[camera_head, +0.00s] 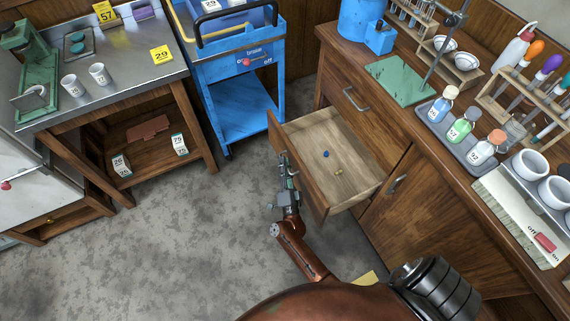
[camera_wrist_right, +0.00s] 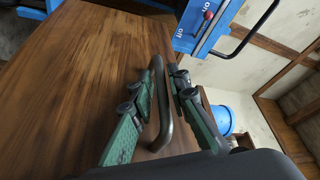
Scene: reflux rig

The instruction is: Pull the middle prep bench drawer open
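The open drawer (camera_head: 310,135) of the wooden prep bench is pulled well out, with its pale interior showing. A small blue item (camera_head: 326,154) and a small yellowish item (camera_head: 338,172) lie inside. My right gripper (camera_head: 287,172) is at the drawer's front face. In the right wrist view, the curved metal drawer handle (camera_wrist_right: 161,110) passes between the two green-grey fingers, whose tips close around it (camera_wrist_right: 159,78). The wooden drawer front (camera_wrist_right: 75,85) fills the left of that view. My left gripper is not in view.
The bench has another handle (camera_head: 355,98) behind the open drawer and a door handle (camera_head: 397,185) nearer me. A blue cart (camera_head: 240,108) stands left of the drawer. A metal-topped table (camera_head: 130,72) is farther left. The grey floor (camera_head: 190,230) between is clear.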

